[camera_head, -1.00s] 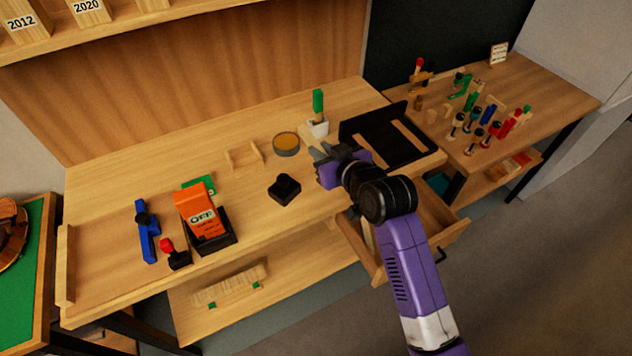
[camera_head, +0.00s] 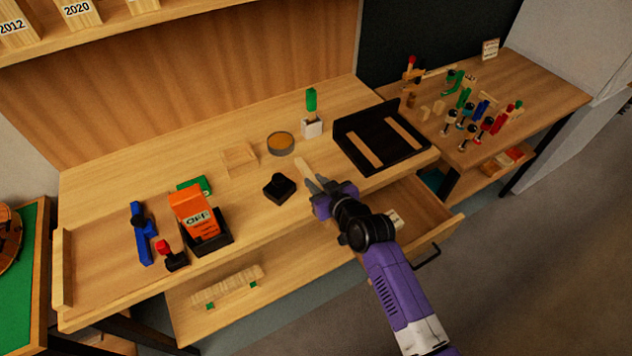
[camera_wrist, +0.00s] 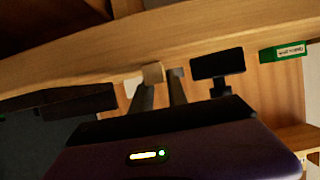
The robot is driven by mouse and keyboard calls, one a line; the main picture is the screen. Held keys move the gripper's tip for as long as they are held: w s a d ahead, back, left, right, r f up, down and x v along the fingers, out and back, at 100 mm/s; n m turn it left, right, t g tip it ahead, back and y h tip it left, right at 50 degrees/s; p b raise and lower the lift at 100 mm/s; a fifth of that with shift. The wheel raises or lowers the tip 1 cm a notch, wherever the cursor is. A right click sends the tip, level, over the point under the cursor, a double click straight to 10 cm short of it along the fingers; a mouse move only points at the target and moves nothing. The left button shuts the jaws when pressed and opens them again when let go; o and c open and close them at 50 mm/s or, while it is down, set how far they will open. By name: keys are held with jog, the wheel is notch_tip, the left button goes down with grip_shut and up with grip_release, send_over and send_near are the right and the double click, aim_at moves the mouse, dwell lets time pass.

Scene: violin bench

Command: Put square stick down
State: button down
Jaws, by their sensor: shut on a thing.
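My gripper (camera_head: 313,184) is shut on a light wooden square stick (camera_head: 302,168). It holds the stick over the front part of the bench, just right of a black block (camera_head: 279,187). The stick points up and left, away from my arm. In the wrist view, the stick's pale end (camera_wrist: 153,72) shows between the fingertips. I cannot tell whether the stick touches the bench top. A black tray (camera_head: 346,136) with two wooden strips lies to the right of my gripper.
A white holder with a green-handled tool (camera_head: 311,101) and a round tin (camera_head: 281,144) stand behind. An open drawer (camera_head: 452,222) juts out below the bench at right. An orange box (camera_head: 191,205) stands at left. Bare bench lies around the light wooden piece (camera_head: 239,159).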

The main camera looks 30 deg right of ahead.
jog(key=shift+f, duration=0.1)
jog(key=c, duration=1.3)
grip_release()
jog(key=shift+s+r, duration=0.1)
jog(key=shift+r, duration=0.1)
jog(key=b+v, duration=0.1)
jog(key=v, duration=1.1)
